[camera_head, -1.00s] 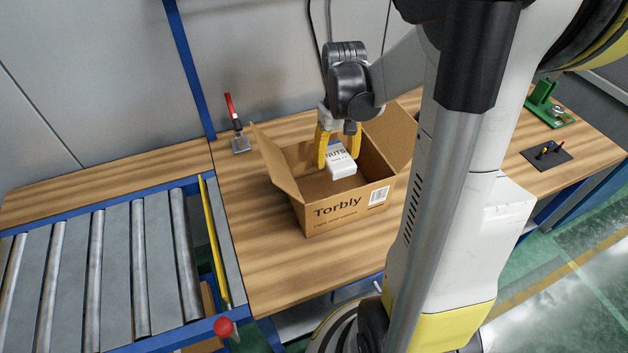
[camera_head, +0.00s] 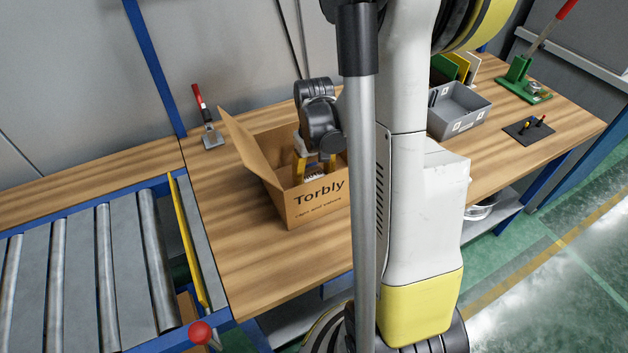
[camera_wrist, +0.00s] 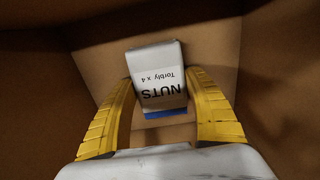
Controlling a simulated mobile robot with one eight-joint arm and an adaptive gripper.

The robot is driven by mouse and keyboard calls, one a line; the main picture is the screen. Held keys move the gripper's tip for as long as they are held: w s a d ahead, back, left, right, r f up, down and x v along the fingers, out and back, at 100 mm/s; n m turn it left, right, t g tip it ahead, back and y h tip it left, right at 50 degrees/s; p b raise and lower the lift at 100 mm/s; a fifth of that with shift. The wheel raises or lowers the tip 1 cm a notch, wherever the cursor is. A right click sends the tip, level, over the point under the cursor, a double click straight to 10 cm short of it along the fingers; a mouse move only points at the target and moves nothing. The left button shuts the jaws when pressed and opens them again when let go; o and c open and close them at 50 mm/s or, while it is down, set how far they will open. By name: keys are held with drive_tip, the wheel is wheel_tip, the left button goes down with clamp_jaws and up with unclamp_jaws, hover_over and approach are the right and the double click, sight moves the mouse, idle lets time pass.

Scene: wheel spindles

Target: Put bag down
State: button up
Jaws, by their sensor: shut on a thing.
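My gripper (camera_wrist: 162,115) reaches down inside the open cardboard box (camera_head: 318,207) marked "Torbly". Its yellow fingers are shut on a white and blue bag (camera_wrist: 158,75) labelled "NUTS Torbly x 4" in the wrist view. The bag is inside the box, with box walls around it and the box floor behind it. I cannot tell whether the bag touches the floor. In the head view the front wall of the box and my wrist hide most of the bag and the fingertips.
The box stands on a wooden bench (camera_head: 250,270). A roller conveyor (camera_head: 80,270) is on the left. A scraper-like tool with a red handle (camera_head: 205,115) is behind the box. A grey bin (camera_head: 460,110) and a green press (camera_head: 525,82) stand to the right.

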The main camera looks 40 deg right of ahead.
sight(314, 177)
drive_tip(key=shift+r, duration=0.1)
drive_tip(key=shift+f, duration=0.2)
drive_tip(key=o, duration=1.3)
drive_tip(key=shift+r, duration=0.1)
wheel_tip(314, 177, up, 12)
drive_tip(key=p, duration=0.5)
drive_tip(key=shift+r, duration=0.15)
